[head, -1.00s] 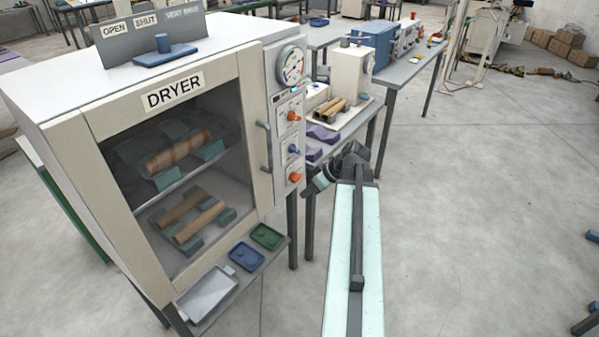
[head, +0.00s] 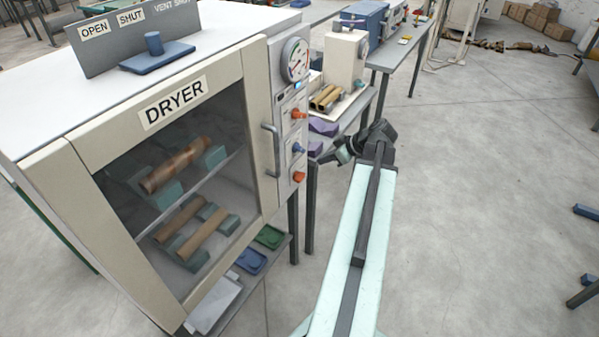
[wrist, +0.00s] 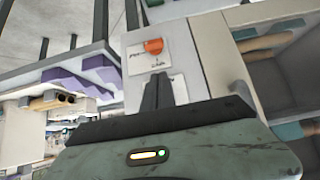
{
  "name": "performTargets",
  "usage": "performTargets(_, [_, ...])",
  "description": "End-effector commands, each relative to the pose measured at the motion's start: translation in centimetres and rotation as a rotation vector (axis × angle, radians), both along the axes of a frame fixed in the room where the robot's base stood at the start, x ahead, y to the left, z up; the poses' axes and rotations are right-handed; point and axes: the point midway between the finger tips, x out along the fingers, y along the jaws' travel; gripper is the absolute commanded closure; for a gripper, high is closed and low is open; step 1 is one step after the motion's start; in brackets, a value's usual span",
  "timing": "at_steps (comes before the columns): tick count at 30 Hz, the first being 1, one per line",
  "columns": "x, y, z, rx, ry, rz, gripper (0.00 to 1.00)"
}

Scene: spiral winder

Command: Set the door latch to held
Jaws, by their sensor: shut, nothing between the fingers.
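The dryer (head: 160,125) stands at left in the head view with its glass door closed and a grey handle (head: 271,150) on the door's right side. Its side panel carries an upper orange knob (head: 299,114), a blue knob (head: 298,148) and a lower orange knob (head: 299,177). Their labels are too small to read, so I cannot tell which is the door latch. My gripper (head: 338,154) is right of the panel, apart from it. In the wrist view my gripper (wrist: 158,84) is shut and empty, with an orange knob (wrist: 153,46) beyond its fingertips.
A blue slider block (head: 153,44) sits on top of the dryer by a sign marked OPEN and SHUT. Green (head: 269,237) and blue (head: 250,261) trays lie on the shelf below. A bench with purple blocks (head: 322,127) stands behind my gripper.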

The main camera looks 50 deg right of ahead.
Motion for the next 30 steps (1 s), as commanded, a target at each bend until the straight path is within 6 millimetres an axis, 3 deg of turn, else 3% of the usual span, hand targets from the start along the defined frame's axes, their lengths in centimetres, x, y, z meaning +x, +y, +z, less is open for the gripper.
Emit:
performTargets(7, [1.5, 0.9, -1.1, 0.001, 0.0, 0.018, 1.0])
performTargets(20, [8.0, 2.8, -7.9, 0.0, 0.001, 0.025, 1.0])
performTargets(24, [8.0, 2.8, -10.1, 0.001, 0.001, 0.023, 1.0])
performTargets(30, [8.0, 2.9, -11.2, 0.0, 0.001, 0.023, 1.0])
